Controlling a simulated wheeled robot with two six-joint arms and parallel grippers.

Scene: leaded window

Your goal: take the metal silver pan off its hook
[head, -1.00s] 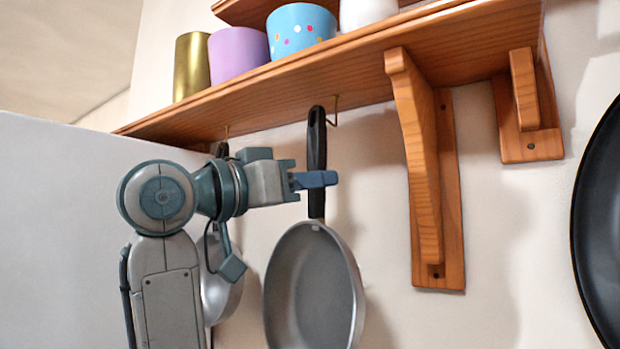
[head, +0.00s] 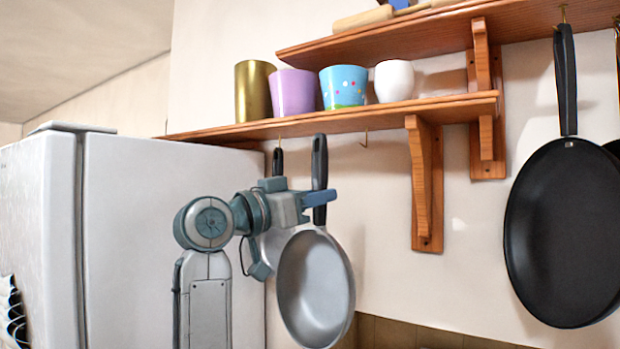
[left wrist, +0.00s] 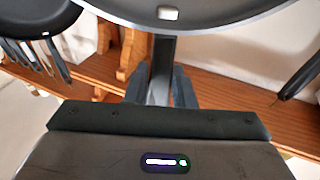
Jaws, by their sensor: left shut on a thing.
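The metal silver pan (head: 316,287) hangs upright from its black handle (head: 320,160) in my left gripper (head: 318,198), which is shut across the handle's lower part. The handle's top is apart from the brass hook (head: 364,141), which is bare and stands to its right under the shelf. In the left wrist view the silver pan (left wrist: 185,12) fills the top edge, and its handle runs down between my left gripper's fingers (left wrist: 160,85). My right gripper is not in view.
A second pan (head: 272,243) hangs behind my gripper, partly hidden. The wooden shelf (head: 235,133) with several cups is just above the handle. A black pan (head: 565,235) hangs at right; a white fridge (head: 150,220) stands at left. Wall between the pans is free apart from the shelf bracket (head: 428,185).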

